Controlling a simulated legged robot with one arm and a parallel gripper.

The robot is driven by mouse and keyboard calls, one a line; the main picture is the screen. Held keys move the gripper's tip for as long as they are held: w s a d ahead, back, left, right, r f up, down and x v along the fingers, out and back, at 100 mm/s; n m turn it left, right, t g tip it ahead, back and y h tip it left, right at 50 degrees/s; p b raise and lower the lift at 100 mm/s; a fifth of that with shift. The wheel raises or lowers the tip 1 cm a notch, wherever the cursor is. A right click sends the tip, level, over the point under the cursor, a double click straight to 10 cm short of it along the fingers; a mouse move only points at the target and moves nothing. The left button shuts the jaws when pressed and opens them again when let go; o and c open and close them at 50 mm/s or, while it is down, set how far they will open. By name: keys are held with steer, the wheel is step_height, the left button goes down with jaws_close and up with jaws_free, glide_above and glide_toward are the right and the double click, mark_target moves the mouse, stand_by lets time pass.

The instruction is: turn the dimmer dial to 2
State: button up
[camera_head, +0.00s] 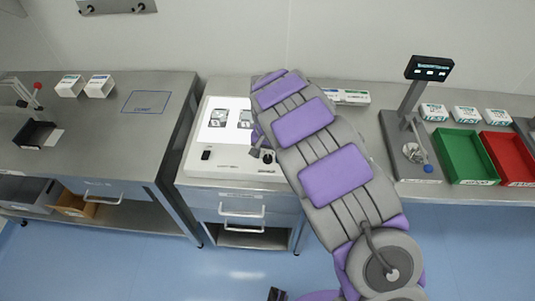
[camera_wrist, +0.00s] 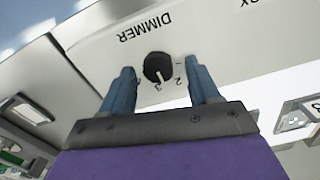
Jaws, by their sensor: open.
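The dimmer dial (camera_wrist: 157,67) is a round black knob with a white pointer line, on a white panel marked DIMMER, which reads upside down in the wrist view. The numbers 2 and 3 show beside it. The pointer faces the gripper side, seemingly between 3 and 2; its exact setting is hard to tell. My gripper (camera_wrist: 161,72) is open, with one blue-grey finger on each side of the dial and a visible gap to it. In the head view, the white light box (camera_head: 232,169) stands on the middle bench, and my arm covers its right part.
A black switch (camera_head: 206,155) sits on the box's front left. To the right stand a scale with a display (camera_head: 429,68), a green tray (camera_head: 464,156) and a red tray (camera_head: 508,153). White boxes (camera_head: 99,86) stand on the left bench (camera_head: 95,155). A gap separates the benches.

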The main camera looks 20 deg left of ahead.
mark_target(267, 156)
steer(key=shift+f, duration=0.1)
steer(key=shift+c, duration=0.3)
steer(key=c, duration=1)
steer(key=shift+n+p, duration=0.45)
steer(key=shift+n, duration=0.35)
steer(key=shift+n+p, duration=0.5)
steer(key=shift+n, duration=0.9)
steer(key=o, duration=1.1)
steer(key=shift+a, duration=0.1)
steer(key=shift+c, duration=0.2)
step_height(267, 156, up, 17)
steer(key=p, duration=0.1)
steer(key=shift+p, duration=0.3)
